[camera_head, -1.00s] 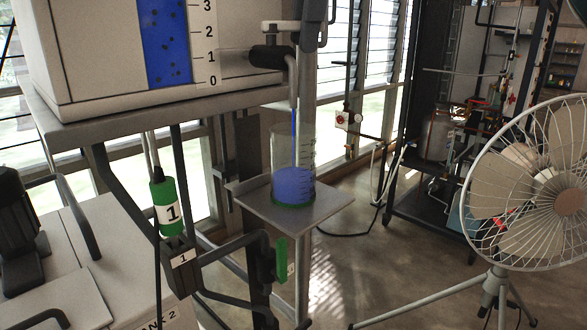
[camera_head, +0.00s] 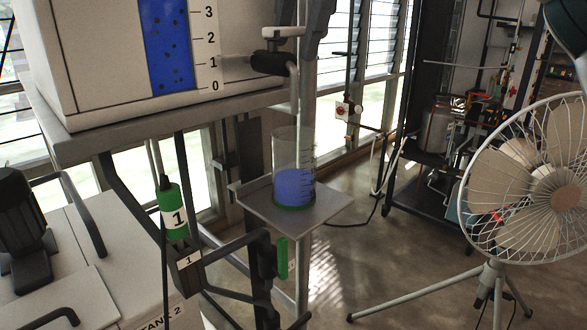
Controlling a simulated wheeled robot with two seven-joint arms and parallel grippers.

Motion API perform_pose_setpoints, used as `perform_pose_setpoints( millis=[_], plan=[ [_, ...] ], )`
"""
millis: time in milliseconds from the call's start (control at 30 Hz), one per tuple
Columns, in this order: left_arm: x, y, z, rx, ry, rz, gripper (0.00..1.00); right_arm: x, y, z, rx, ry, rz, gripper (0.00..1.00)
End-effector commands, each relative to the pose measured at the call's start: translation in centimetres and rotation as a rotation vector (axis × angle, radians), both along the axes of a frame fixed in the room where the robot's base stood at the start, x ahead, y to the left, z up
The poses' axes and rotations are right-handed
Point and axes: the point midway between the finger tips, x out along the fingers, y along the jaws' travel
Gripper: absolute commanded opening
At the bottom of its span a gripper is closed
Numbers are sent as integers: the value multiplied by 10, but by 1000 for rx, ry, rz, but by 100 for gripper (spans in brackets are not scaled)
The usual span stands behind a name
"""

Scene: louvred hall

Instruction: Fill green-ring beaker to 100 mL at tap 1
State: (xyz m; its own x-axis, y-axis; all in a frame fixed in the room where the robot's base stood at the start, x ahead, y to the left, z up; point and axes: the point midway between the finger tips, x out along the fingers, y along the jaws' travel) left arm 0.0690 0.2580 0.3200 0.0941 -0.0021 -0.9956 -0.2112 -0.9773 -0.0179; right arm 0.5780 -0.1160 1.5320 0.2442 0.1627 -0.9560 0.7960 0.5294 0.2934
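The clear beaker (camera_head: 294,150) with a green ring at its base stands upright on a small grey shelf (camera_head: 250,203). Blue liquid (camera_head: 294,186) fills its lower part; its graduation marks are too small to read. The tap (camera_head: 268,62) has a bent spout (camera_head: 293,85) above the beaker's mouth, and no stream shows. The tap's pale lever (camera_head: 283,32) is above it. My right gripper (camera_head: 298,22) is at the top edge, its dark fingers apart on either side of the upright pipe, near the lever; its upper part is cut off. My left gripper is out of view.
A white tank (camera_head: 100,60) with a blue sight window stands at left. A white fan (camera_head: 550,180) on a tripod stands at right, before a dark rack (camera_head: 425,200). The floor between is open.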

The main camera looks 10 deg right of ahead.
Motion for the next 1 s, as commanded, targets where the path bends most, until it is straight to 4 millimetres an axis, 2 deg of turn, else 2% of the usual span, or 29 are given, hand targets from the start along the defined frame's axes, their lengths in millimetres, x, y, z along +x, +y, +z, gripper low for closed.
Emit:
perform_pose_setpoints(
  millis=[233,800,1000],
  plan=[
    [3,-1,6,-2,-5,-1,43,-1,-1,8,0,-1,-2,38],
    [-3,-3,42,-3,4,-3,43,-7,-5,63,0,-1,-2,38],
    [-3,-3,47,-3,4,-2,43,-9,-6,71,0,-1,-2,38]
  ],
)
